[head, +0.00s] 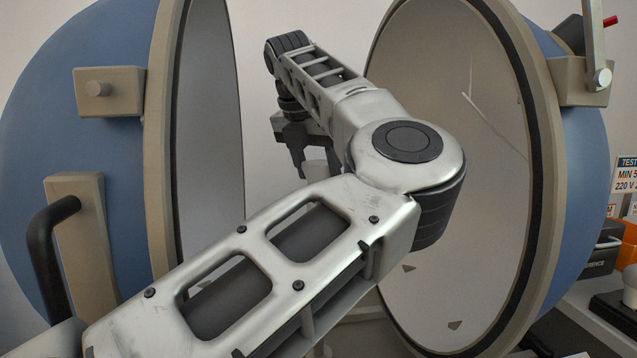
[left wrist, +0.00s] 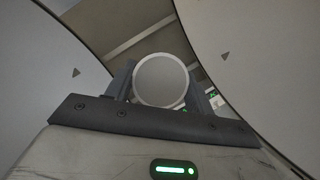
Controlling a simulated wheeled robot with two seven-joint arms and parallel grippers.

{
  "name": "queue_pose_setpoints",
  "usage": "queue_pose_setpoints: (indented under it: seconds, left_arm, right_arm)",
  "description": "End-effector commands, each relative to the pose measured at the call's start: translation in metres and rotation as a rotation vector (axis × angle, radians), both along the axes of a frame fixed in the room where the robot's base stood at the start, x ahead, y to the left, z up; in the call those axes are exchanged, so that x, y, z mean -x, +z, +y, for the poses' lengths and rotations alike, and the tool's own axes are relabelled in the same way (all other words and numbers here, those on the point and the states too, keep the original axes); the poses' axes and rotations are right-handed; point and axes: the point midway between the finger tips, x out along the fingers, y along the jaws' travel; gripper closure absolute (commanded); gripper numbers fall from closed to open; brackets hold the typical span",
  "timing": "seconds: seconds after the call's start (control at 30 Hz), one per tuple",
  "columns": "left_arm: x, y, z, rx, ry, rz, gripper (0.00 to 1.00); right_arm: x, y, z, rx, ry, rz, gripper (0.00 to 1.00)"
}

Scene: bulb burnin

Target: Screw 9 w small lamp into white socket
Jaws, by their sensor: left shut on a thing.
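My left arm reaches between the two halves of the open blue sphere. My left gripper (head: 313,158) points down near the gap between the halves, partly hidden behind my own forearm. In the left wrist view a pale round thing (left wrist: 161,80), seen end-on, sits between the two fingers, and the gripper is shut on it. It looks like the lamp; its base is hidden behind its round face. In the head view a small pale shape (head: 316,169) shows by the fingers; I cannot tell whether it is lamp or socket. My right gripper is not in view.
The left half-sphere (head: 110,160) with a black handle (head: 48,240) and the right half-sphere (head: 585,190) stand close on both sides of my arm. At the right edge are a test sign (head: 628,176), an orange bin (head: 620,240) and a black case (head: 602,258).

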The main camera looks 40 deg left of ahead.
Motion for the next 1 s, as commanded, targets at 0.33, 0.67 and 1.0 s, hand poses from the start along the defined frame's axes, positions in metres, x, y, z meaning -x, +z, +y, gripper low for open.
queue_pose_setpoints:
  seconds: [0.33,0.67,1.0]
  left_arm:
    - [0.000,0.002,0.004,0.002,-0.753,-0.006,0.70]
    - [0.000,0.001,0.002,-0.003,-1.077,-0.003,0.70]
    - [0.000,0.000,0.002,-0.004,-1.072,-0.001,0.31]
  right_arm:
    - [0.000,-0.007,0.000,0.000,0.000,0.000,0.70]
    - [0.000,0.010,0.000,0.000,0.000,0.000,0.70]
    - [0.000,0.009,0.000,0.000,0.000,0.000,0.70]
